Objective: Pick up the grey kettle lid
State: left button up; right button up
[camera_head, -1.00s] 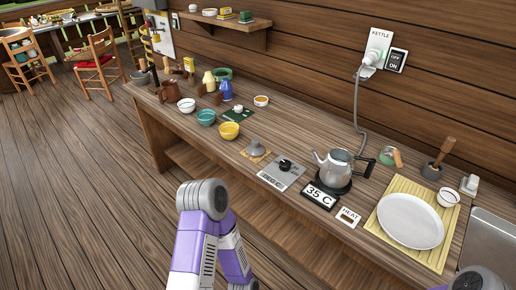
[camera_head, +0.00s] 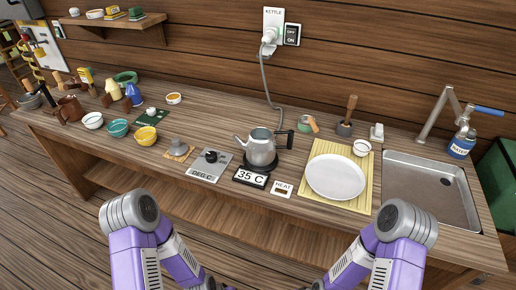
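The grey kettle lid (camera_head: 178,147) appears to be the small domed grey piece with a knob, resting on a small tan square on the counter, left of the dial panel. The silver-grey kettle (camera_head: 262,148) stands on a dark round base, its black handle to the right and its spout to the left. Its top looks open, with no lid visible on it. My two purple arms show in the lower part of the view, below the counter front. Neither of my grippers can be seen.
A dial panel (camera_head: 210,165), a 35 C display (camera_head: 251,179) and a HEAT card (camera_head: 282,189) lie near the front edge. A yellow bowl (camera_head: 146,136) is left of the lid. A white plate (camera_head: 336,177) on a mat and a sink (camera_head: 425,188) are to the right.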

aim_at(178, 148)
jog(key=z, duration=0.3)
jog(key=k, duration=0.35)
jog(key=u, duration=1.7)
jog(key=i, duration=0.75)
jog(key=u, duration=0.25)
